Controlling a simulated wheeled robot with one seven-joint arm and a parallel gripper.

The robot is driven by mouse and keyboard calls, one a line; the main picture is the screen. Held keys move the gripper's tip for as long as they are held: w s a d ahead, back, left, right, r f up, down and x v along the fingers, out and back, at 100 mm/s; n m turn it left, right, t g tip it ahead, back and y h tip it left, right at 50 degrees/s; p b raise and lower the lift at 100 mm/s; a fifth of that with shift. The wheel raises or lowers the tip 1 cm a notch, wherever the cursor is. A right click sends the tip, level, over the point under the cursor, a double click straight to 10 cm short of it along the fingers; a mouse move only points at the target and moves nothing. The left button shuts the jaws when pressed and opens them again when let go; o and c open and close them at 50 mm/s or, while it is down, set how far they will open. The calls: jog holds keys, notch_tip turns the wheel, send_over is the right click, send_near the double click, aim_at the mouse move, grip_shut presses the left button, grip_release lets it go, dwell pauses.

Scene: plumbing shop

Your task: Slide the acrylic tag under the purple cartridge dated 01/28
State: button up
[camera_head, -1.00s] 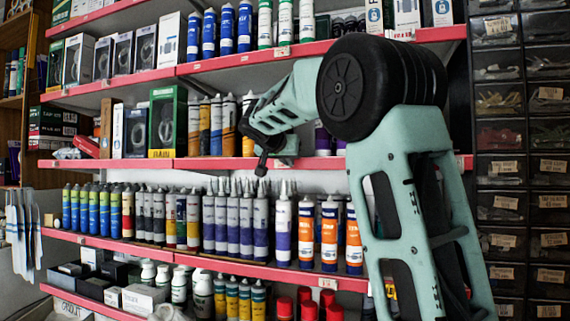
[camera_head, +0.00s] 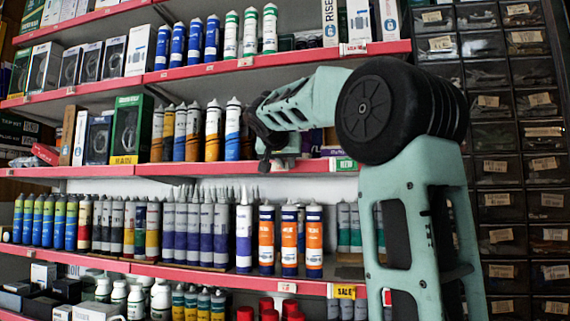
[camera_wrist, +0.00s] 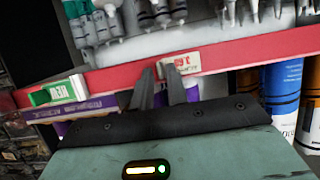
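My gripper (camera_wrist: 157,68) is at the red shelf rail, its two fingers a narrow gap apart with nothing clearly seen between them. A pale tag with red print (camera_wrist: 186,63) is on the rail just right of the fingertips; its date is not legible to me. Something purple (camera_wrist: 193,92) shows behind the right finger, mostly hidden. In the head view my gripper (camera_head: 265,160) hangs at the middle shelf's edge under my arm. Purple-and-white cartridges (camera_head: 243,236) stand on the shelf below. I cannot tell which cartridge is dated 01/28.
The wrist picture appears upside down. A green tag (camera_wrist: 58,90) is on the rail to the left there, and it shows in the head view (camera_head: 343,163). Orange cartridges (camera_head: 290,240) stand on the lower shelf. Drawer cabinets (camera_head: 500,160) fill the right side.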

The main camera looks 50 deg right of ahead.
jog(key=shift+o, duration=0.6)
jog(key=shift+a, duration=0.25)
jog(key=b+v, duration=0.3)
jog(key=v, duration=1.4)
jog(key=shift+r, duration=0.25)
